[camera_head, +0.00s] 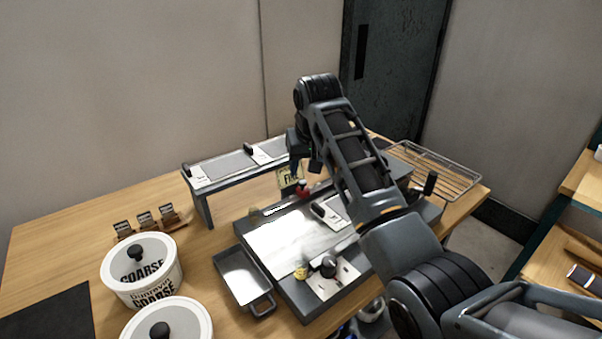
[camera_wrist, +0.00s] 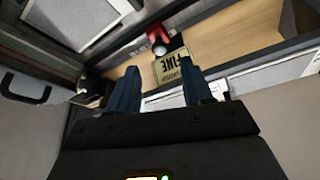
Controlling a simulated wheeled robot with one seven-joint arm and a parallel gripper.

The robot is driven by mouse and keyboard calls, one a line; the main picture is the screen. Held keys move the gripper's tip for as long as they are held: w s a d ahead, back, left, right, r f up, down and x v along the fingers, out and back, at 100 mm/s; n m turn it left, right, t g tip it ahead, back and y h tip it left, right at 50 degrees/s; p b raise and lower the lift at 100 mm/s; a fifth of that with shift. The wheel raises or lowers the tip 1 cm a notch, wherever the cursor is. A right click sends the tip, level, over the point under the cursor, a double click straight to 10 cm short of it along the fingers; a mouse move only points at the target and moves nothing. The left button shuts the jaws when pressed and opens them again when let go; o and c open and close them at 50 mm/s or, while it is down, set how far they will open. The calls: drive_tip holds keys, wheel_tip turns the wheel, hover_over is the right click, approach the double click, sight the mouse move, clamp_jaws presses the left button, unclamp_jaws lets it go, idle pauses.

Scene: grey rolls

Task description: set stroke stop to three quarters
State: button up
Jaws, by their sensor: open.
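My gripper (camera_head: 304,160) hangs over the back of the grey machine (camera_head: 290,297), near the raised rail (camera_head: 222,170). In the wrist view its two dark blue fingers (camera_wrist: 160,92) are apart with nothing held between them. Another white plate with a black handle (camera_head: 335,211) lies on the machine's top. I cannot tell which of these is the stroke stop. My arm hides the rail's right part.
A red knob (camera_head: 303,188) and a "FINE" tag (camera_head: 290,178) are close below my gripper; the tag also shows in the wrist view (camera_wrist: 174,68). A metal tray (camera_head: 243,278), white COARSE tubs (camera_head: 150,285) and a wire rack (camera_head: 437,166) stand around the machine.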

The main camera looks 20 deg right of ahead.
sight(303, 181)
drive_tip(key=x, duration=0.5)
drive_tip(key=shift+w+f, duration=0.1)
drive_tip(key=shift+f, duration=0.25)
clamp_jaws()
drive_tip(key=shift+d, duration=0.1)
idle(0.3)
